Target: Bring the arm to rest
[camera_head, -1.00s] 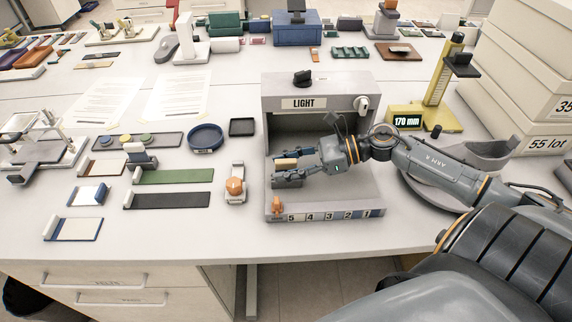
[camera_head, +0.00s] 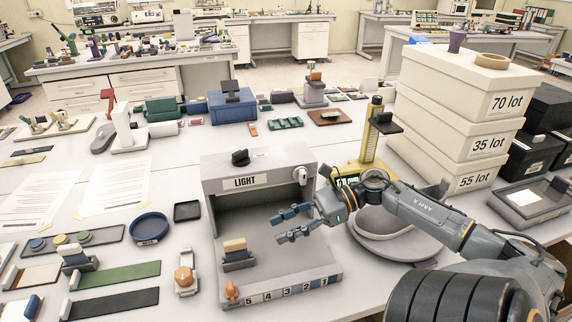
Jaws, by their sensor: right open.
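My right arm (camera_head: 425,212) comes in from the right. Its right gripper (camera_head: 277,229) is open and empty, over the right part of the grey light box (camera_head: 218,187) marked LIGHT. A small tan-topped block in a dark holder (camera_head: 237,256) stands inside the box at the left, apart from the fingers. An orange peg (camera_head: 232,292) and a strip of numbers (camera_head: 290,294) are at the box's front edge. My left gripper is not in view.
A yellow height gauge (camera_head: 371,145) and a round grey pan (camera_head: 385,240) stand close to my right arm. White stacked boxes (camera_head: 455,135) rise behind it at the right. A blue dish (camera_head: 149,228) and sample strips lie left of the light box.

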